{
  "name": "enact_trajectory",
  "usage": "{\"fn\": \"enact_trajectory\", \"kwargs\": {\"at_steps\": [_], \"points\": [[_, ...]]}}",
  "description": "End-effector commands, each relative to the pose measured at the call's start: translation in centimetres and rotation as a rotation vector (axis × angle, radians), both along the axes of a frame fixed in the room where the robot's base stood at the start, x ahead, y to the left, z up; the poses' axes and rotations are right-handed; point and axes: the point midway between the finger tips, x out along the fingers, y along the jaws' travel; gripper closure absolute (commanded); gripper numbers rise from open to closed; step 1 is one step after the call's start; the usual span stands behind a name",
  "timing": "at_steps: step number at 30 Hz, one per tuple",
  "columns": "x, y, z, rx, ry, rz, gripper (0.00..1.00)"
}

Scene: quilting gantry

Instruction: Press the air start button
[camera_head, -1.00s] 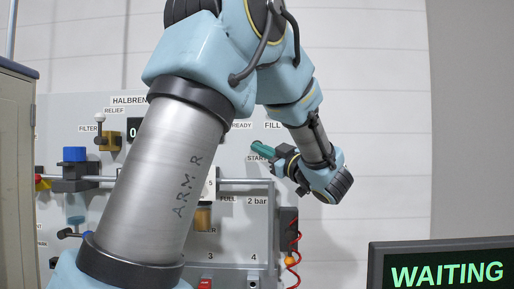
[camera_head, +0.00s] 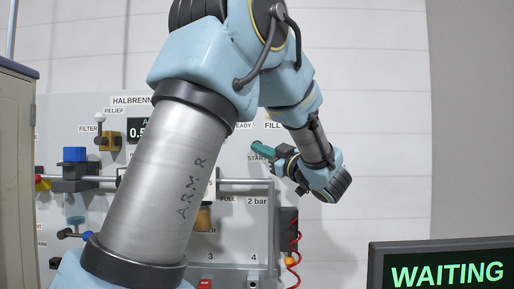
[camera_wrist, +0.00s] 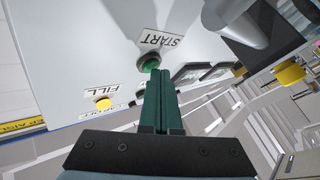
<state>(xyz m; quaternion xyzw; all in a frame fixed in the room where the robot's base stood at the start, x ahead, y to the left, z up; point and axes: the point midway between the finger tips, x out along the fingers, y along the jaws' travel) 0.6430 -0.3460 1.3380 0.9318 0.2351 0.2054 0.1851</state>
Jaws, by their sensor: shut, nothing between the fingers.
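The air start button is a round green button (camera_wrist: 148,63) under a START label (camera_wrist: 160,40) on the light panel, in the wrist view. My gripper (camera_wrist: 157,74) is shut and empty, its green fingers together. Its tips overlap the lower edge of the button in the wrist view; I cannot tell whether they touch or press it. In the head view my gripper (camera_head: 258,147) is at the panel beside the START label, and the button itself is hidden behind it.
A horizontal rail (camera_head: 245,181) runs across the panel (camera_head: 240,225) below my gripper. A screen (camera_head: 445,270) at lower right reads WAITING. A grey cabinet (camera_head: 18,170) stands at left.

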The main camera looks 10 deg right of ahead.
Motion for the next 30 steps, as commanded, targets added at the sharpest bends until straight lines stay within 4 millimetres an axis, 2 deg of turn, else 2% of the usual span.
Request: {"fn": "enact_trajectory", "kwargs": {"at_steps": [8, 19, 30], "points": [[-0.1, 0.0, 0.0, 0.000, 0.001, 0.000, 1.00], [-1.7, 0.3, -0.1, -0.001, 0.000, -0.002, 1.00], [-2.0, 0.4, 0.0, -0.001, 0.000, -0.002, 1.00]]}}
